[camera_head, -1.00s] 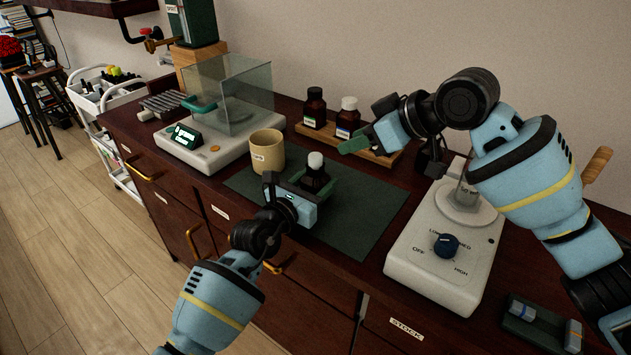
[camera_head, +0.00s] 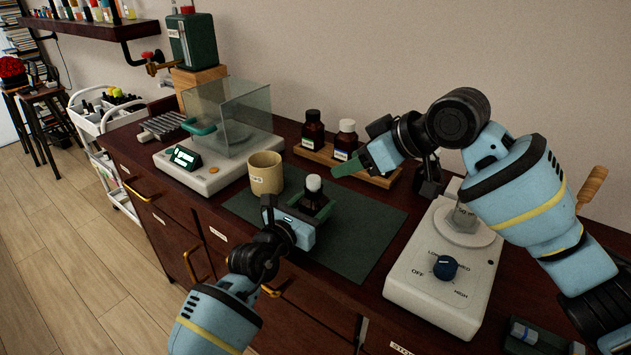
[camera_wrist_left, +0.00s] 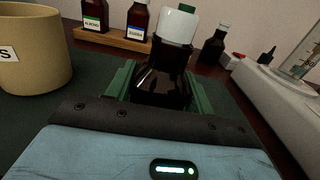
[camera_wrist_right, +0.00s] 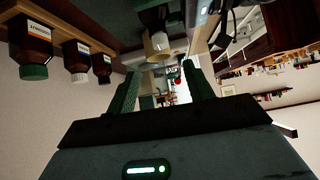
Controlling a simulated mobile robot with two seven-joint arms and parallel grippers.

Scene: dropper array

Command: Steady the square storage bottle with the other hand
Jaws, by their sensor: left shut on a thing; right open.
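The storage bottle, dark brown with a white cap (camera_head: 314,183), stands upright over the green mat (camera_head: 366,222). It also shows in the left wrist view (camera_wrist_left: 160,84). My left gripper (camera_head: 312,206) is shut on its body, with green fingers on both sides (camera_wrist_left: 160,90). Whether its base touches the mat is hidden. My right gripper (camera_head: 362,163) is open and empty, up and to the right of the bottle and apart from it, in front of the wooden rack. Its two green fingers stand apart in the right wrist view (camera_wrist_right: 163,92).
A tan cup (camera_head: 266,173) stands left of the bottle. Brown bottles (camera_head: 313,132) stand on a wooden rack (camera_head: 321,156) behind. A balance with a glass shield (camera_head: 238,115) is farther left. A white hotplate (camera_head: 429,287) stands right. The mat's right part is clear.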

